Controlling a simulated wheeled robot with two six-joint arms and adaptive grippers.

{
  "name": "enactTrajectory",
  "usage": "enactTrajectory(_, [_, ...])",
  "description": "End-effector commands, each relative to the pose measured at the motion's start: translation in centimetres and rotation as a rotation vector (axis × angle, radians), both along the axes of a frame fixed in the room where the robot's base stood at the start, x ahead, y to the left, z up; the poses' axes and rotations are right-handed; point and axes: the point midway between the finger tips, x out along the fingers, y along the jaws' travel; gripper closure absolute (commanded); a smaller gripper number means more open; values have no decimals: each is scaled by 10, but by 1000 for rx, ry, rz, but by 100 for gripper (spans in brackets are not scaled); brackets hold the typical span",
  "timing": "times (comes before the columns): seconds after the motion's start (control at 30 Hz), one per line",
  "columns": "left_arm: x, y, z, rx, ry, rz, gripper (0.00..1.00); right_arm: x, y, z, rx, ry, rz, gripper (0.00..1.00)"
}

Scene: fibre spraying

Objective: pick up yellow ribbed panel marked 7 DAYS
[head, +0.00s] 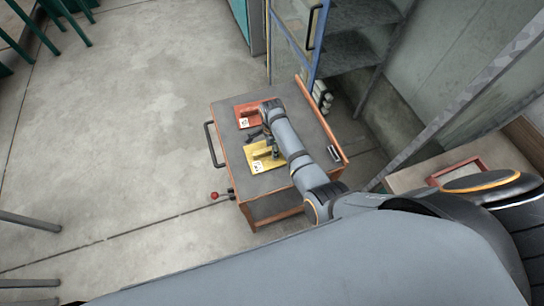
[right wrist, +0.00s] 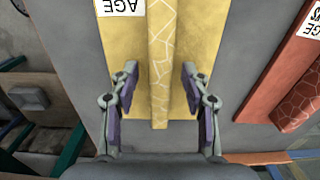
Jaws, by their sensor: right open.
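The yellow panel (head: 264,160) lies flat on the grey top of a cart, with a white label at its near corner. In the right wrist view the yellow panel (right wrist: 190,40) has a raised, lighter-veined rib running down its middle. Only "AGE" is legible on its label, upside down; I cannot read "7 DAYS". My right gripper (right wrist: 160,82) is open, its two fingers on either side of the rib, with visible gaps to it. In the head view my right gripper (head: 268,146) is at the panel and partly hides it. My left gripper is not in view.
A red panel (head: 247,115) with a white label lies beyond the yellow one on the cart (head: 228,140). The cart has a raised orange edge (head: 318,118) on the right. A shelf cabinet (head: 350,50) stands behind. Open concrete floor (head: 110,130) lies left.

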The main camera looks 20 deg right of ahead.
Motion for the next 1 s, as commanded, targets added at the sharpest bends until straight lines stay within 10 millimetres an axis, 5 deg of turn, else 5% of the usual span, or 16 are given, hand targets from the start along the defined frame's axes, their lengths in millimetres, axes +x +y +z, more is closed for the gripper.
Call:
enactTrajectory(0.27, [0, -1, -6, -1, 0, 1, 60, 0, 0, -5, 0, -1, 0, 54])
enactTrajectory(0.6, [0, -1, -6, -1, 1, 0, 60, 0, 0, -5, 0, -1, 0, 100])
enactTrajectory(1.0, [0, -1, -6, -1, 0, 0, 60, 1, 0, -4, 1, -3, 0, 100])
